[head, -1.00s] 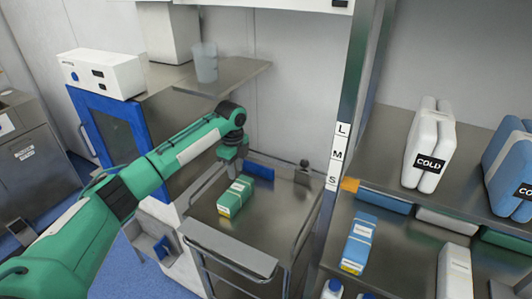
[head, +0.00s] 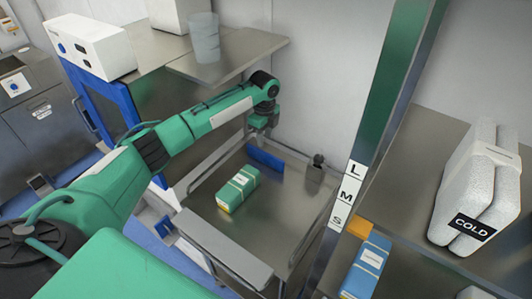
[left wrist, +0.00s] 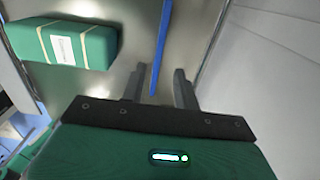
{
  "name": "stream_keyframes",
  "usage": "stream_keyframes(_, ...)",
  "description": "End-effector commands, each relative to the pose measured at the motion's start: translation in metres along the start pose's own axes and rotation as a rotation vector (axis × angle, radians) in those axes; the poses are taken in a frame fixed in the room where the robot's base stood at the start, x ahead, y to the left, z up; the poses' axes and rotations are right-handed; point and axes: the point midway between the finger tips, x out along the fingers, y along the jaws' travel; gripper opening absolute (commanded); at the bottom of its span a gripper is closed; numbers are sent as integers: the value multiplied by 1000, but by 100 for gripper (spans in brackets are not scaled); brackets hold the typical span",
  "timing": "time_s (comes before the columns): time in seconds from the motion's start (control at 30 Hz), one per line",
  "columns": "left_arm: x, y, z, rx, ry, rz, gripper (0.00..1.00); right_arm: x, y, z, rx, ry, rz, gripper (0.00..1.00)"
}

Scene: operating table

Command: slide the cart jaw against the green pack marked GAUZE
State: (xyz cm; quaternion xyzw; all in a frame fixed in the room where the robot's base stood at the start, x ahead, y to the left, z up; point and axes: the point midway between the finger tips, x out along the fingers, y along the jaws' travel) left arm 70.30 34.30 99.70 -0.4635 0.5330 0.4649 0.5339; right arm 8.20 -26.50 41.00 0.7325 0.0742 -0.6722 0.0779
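The green pack (head: 238,190) lies on the steel top of the cart (head: 265,222), with pale bands and a white label too small to read. It also shows at the upper left of the left wrist view (left wrist: 75,43). The blue jaw (head: 265,158) stands as an upright plate behind the pack, apart from it; it appears as a blue strip in the left wrist view (left wrist: 161,45). My left gripper (head: 262,128) is above the jaw's left end. Its fingers (left wrist: 158,88) are open, with the strip's near end showing between them; no contact is visible. My right gripper is out of view.
A dark knob (head: 318,160) stands at the cart's back right. A post marked L, M, S (head: 350,195) rises right of the cart. Shelves there hold a white COLD pack (head: 480,190) and a blue pack (head: 367,268). A beaker (head: 205,38) stands on the counter behind my arm.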

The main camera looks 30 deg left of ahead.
Motion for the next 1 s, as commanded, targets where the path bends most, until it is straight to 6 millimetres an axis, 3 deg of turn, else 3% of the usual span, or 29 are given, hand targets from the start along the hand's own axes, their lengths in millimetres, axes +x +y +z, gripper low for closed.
stream_keyframes(0.2,46,1,0,-1,1,3,31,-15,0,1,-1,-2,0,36)
stream_keyframes(0.43,82,0,0,-1,1,1,31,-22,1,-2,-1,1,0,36)
stream_keyframes(0.6,94,0,0,1,0,0,31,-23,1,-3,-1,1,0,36)
stream_keyframes(0.87,96,0,0,1,0,-1,31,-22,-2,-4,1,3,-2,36)
stream_keyframes(0.9,96,0,0,1,0,-1,29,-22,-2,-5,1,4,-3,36)
stream_keyframes(1.0,96,0,0,1,0,-1,9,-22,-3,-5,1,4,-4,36)
